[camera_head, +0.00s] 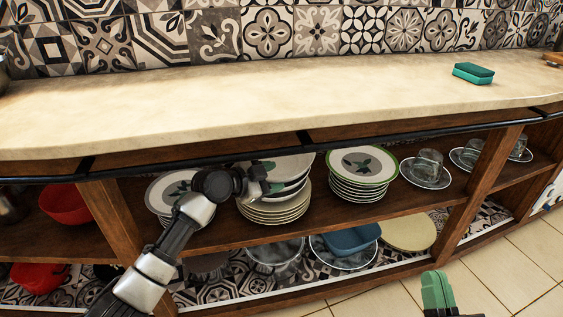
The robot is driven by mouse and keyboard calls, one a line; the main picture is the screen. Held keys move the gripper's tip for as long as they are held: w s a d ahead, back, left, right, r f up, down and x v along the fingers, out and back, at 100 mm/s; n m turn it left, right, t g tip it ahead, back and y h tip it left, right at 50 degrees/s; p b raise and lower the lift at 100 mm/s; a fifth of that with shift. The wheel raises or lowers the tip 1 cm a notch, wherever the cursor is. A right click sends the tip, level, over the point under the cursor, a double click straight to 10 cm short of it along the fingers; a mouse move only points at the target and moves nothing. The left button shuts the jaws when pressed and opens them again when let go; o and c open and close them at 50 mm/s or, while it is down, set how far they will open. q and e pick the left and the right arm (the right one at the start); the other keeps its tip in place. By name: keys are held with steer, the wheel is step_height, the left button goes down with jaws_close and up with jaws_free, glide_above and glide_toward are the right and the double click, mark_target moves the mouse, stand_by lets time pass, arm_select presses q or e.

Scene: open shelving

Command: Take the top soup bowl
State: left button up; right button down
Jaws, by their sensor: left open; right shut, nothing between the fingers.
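A stack of white soup bowls (298,176) stands on the upper shelf under the counter, behind a stack of cream plates or just above it; I cannot tell which. The top soup bowl (292,163) shows its right part and is partly hidden by my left gripper. My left gripper (271,178) is open at the left side of the bowl stack, its fingers close to the bowl rims. Whether a finger touches a rim cannot be told. My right gripper (437,290) is shut and empty at the bottom right, low in front of the shelving.
The cream plates (273,214) are close under the gripper. Patterned plates stand left (165,196) and right (361,163). The counter (230,103) overhangs the shelf, with a wooden post (112,222) at left. Glass cups (428,164) stand on saucers at right. A green sponge (473,72) lies on the counter.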

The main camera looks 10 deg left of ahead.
mark_target(281, 180)
arm_select(q)
steer(key=b+x, duration=0.1)
steer(key=x, duration=0.2)
steer(key=shift+d+f, duration=0.15)
steer(key=shift+w+d+f, duration=0.1)
steer(key=shift+w+d, duration=0.15)
steer(key=shift+w, duration=0.05)
arm_select(e)
steer(key=s+r+t, duration=0.2)
steer(key=r+t, duration=0.1)
steer(key=shift+s+r+t+y, duration=0.15)
steer(key=shift+t+y, duration=0.15)
steer(key=shift+y, duration=0.1)
arm_select(q)
steer(key=shift+c, duration=0.2)
jaws_close()
